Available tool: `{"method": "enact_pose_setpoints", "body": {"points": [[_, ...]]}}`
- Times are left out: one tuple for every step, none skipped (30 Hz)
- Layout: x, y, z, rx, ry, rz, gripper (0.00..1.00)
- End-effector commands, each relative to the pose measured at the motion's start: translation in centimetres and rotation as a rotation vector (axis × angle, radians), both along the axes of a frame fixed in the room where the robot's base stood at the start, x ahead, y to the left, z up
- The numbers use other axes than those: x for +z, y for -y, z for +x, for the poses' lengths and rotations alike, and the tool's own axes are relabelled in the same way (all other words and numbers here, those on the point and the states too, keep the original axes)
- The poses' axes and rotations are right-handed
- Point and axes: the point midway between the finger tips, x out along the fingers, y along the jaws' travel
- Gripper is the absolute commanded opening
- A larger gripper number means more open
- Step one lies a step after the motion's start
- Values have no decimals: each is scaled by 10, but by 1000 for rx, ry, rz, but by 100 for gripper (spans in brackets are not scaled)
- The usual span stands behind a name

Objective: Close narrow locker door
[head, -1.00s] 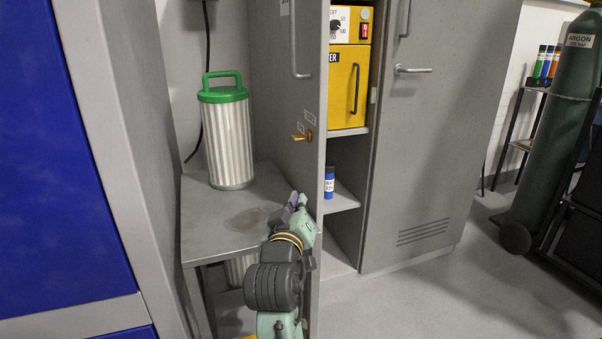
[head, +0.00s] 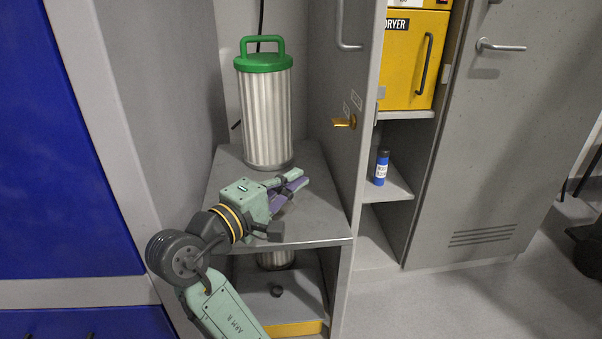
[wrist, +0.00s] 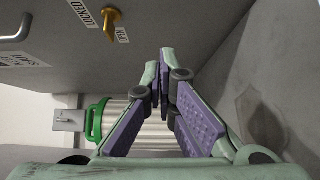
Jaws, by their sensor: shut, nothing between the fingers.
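The narrow locker door (head: 345,85) stands open, seen at a steep angle in the head view, with a grey bar handle (head: 343,30) and a brass turn latch (head: 345,122). In the wrist view the door face (wrist: 180,25) fills the top, with the latch (wrist: 110,22) between the labels LOCKED and OPEN.
A wider closed door (head: 490,140) is at right. Floor in front is clear.

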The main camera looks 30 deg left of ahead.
Motion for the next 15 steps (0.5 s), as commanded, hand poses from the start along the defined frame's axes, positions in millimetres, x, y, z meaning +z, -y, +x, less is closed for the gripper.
{"method": "enact_pose_setpoints", "body": {"points": [[1, 4, 11, -6, -2, -1, 0], [1, 5, 18, -6, -1, -1, 0], [1, 7, 27, -7, -3, 0, 0], [1, 8, 33, -6, -2, -2, 0], [1, 9, 39, -5, -2, -2, 0], [1, 12, 48, -6, -2, -1, 0], [1, 12, 55, -5, -3, 1, 0], [1, 14, 61, -6, -2, -1, 0], [1, 15, 68, -4, -2, -1, 0], [1, 16, 74, -4, -2, -1, 0], [1, 21, 77, -4, -2, 1, 0], [1, 27, 80, -4, -2, 1, 0], [1, 31, 82, -4, -2, 2, 0], [1, 34, 84, -3, -2, 2, 0], [1, 38, 87, -2, -2, 1, 0]]}}
